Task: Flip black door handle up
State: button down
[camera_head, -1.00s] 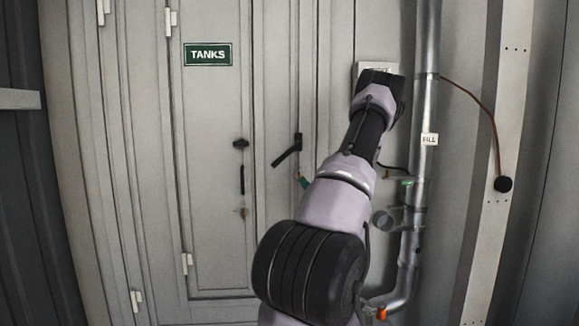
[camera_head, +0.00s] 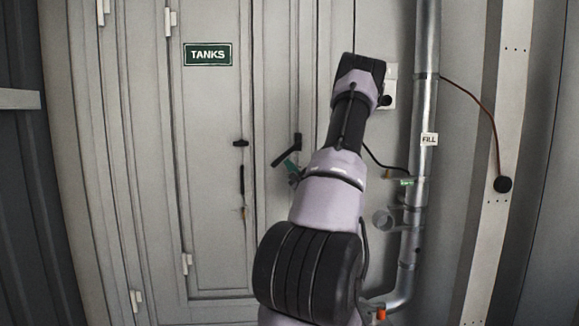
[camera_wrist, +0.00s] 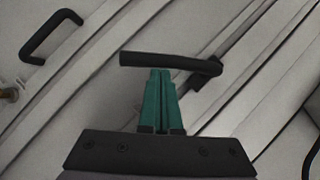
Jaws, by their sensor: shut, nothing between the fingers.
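The black door handle (camera_head: 287,150) is a lever on the grey door, slanting down to the left from its pivot. In the wrist view the lever (camera_wrist: 165,62) runs across the picture, with its pivot end at the right. My gripper (camera_wrist: 160,75) has green fingers that are shut together and empty. Their tips are right at the underside of the lever in the wrist view; I cannot tell whether they touch it. In the head view the green fingers (camera_head: 292,167) show just below and right of the lever, and my arm hides the rest of the gripper.
A black pull handle (camera_head: 242,180) is on the door left of the lever and also shows in the wrist view (camera_wrist: 48,33). A green TANKS sign (camera_head: 208,54) is above. A metal pipe (camera_head: 420,110) with a FILL label stands right of my arm.

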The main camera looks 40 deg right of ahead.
aim_at(281, 158)
jog(key=shift+w+a+r+m, duration=0.1)
jog(key=shift+a+m, duration=0.1)
jog(key=shift+m, duration=0.3)
jog(key=shift+w+a+r+m+h, duration=0.1)
jog(key=shift+a+r+m+h, duration=0.05)
jog(key=shift+m+h, duration=0.25)
jog(key=shift+w+a+r+m+h, duration=0.2)
jog(key=shift+m+h, duration=0.1)
jog(key=shift+m, duration=0.2)
jog(key=shift+w+a+r+m+h, duration=0.1)
jog(key=shift+a+m+h, duration=0.15)
jog(key=shift+m, duration=0.25)
jog(key=m+h, duration=0.1)
jog(key=r+m, duration=0.1)
jog(key=a+m+h, duration=0.1)
jog(key=shift+w+r+m+h, duration=0.15)
jog(key=shift+w+m+h, duration=0.1)
jog(key=shift+m+h, duration=0.1)
jog(key=shift+w+a+r+m+g+h, duration=0.2)
jog(key=shift+r+m+h, duration=0.45)
jog(key=shift+m, duration=0.35)
jog(key=shift+w+a+r+m+g+h, duration=0.1)
jog(key=shift+a+r+m+g+h, duration=0.1)
jog(key=shift+r+m+h, duration=0.5)
jog(key=shift+f+m, duration=0.1)
jog(key=shift+m, duration=0.15)
jog(key=shift+f, duration=0.1)
